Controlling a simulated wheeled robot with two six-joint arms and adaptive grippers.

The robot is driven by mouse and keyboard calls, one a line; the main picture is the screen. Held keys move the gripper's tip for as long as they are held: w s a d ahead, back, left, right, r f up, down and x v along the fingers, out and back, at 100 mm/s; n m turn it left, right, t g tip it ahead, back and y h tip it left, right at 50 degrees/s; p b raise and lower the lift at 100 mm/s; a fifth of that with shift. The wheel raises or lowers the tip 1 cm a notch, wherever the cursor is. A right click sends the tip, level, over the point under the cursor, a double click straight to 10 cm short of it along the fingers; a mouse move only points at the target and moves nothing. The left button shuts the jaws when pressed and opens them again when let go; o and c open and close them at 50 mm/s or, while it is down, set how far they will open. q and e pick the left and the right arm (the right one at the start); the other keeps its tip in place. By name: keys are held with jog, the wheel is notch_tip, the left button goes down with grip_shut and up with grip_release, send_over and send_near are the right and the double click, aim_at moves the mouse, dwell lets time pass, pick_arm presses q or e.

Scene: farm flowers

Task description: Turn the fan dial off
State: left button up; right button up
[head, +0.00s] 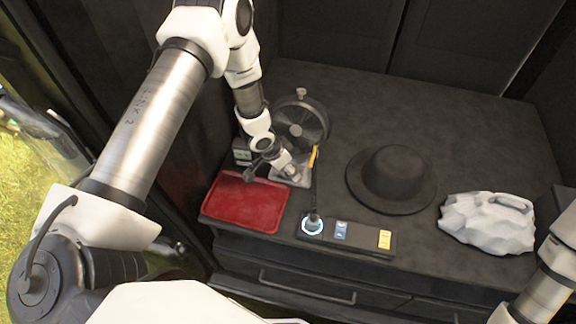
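A dark round fan (313,119) stands at the back left of the black cabinet top, with a small pale knob (301,92) at its top. A light grey base (303,179) shows below it, partly covered by my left arm. Which part is the fan dial is unclear. My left gripper (286,170) is in front of the fan, pointing down toward the base. Its fingers are small and partly hidden, so its opening and any contact cannot be told. My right arm enters at the lower right edge; its gripper is outside the view.
A red tray (245,203) lies at front left. A black panel (361,238) with a glowing blue-white ring (312,225) lies beside it. A thin dark upright piece with a yellow top (314,156) rises there. A black hat (392,176) and grey rock-like object (487,224) stand right.

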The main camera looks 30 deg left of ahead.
pick_arm(q)
jog(key=shift+s+d+r, duration=0.15)
jog(key=shift+s+r, duration=0.1)
jog(key=shift+r, duration=0.05)
jog(key=shift+c, duration=0.7)
jog(key=shift+f, duration=0.1)
grip_shut()
pick_arm(e)
jog(key=shift+s+d, duration=0.15)
jog(key=shift+s, duration=0.1)
